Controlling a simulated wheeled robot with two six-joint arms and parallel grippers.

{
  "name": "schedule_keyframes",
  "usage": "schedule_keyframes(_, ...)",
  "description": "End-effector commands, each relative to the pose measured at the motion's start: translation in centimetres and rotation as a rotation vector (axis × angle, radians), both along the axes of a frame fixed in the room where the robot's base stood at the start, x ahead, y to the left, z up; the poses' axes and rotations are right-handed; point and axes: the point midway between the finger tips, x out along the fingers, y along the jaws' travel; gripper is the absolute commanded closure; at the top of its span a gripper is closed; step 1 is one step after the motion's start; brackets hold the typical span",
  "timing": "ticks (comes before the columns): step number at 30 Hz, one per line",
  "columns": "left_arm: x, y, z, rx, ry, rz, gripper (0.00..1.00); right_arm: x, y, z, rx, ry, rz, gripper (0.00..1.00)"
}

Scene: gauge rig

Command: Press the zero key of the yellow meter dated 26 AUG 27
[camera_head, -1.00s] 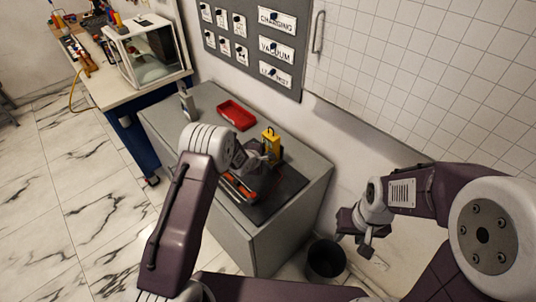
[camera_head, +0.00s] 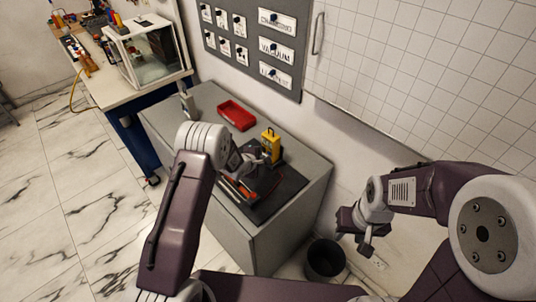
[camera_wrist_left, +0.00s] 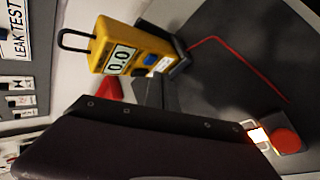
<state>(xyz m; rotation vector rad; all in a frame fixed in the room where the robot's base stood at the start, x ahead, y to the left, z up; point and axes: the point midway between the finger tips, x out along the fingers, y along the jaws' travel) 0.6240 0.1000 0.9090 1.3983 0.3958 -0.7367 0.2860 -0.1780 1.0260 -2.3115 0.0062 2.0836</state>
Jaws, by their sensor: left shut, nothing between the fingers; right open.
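The yellow meter (camera_head: 271,143) stands upright in a dark holder on the dark mat (camera_head: 285,189). In the left wrist view the meter (camera_wrist_left: 128,53) is close and tilted. No date is legible. My left gripper (camera_head: 262,163) is shut and empty, just in front of the meter at its lower part. Whether it touches the meter cannot be told. A dark part of my left arm fills the bottom of the wrist view. My right gripper (camera_head: 355,225) is open and empty, off to the right.
A red tray (camera_head: 237,115) lies behind on the grey cabinet (camera_head: 205,97). A red button (camera_wrist_left: 286,140) with a lit lamp beside it and a thin red line on the mat show in the wrist view. A dark bin (camera_head: 325,260) stands on the floor right of the cabinet.

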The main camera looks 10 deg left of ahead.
Motion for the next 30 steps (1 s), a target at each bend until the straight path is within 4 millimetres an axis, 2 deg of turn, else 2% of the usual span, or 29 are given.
schedule_keyframes(4, -0.3, 0.3, 0.1, -0.001, 0.001, 0.000, 1.00, 0.0, 0.0, 0.3, 0.000, 0.000, 0.000, 0.60)
schedule_keyframes(18, -3.6, 3.2, 0.1, 0.000, 0.001, 0.001, 1.00, 0.0, 0.0, 1.7, 0.000, 0.000, 0.000, 0.60)
schedule_keyframes(30, -3.8, 3.3, 0.0, 0.000, 0.000, 0.000, 1.00, 0.0, 0.0, 1.7, 0.000, 0.000, 0.000, 0.60)
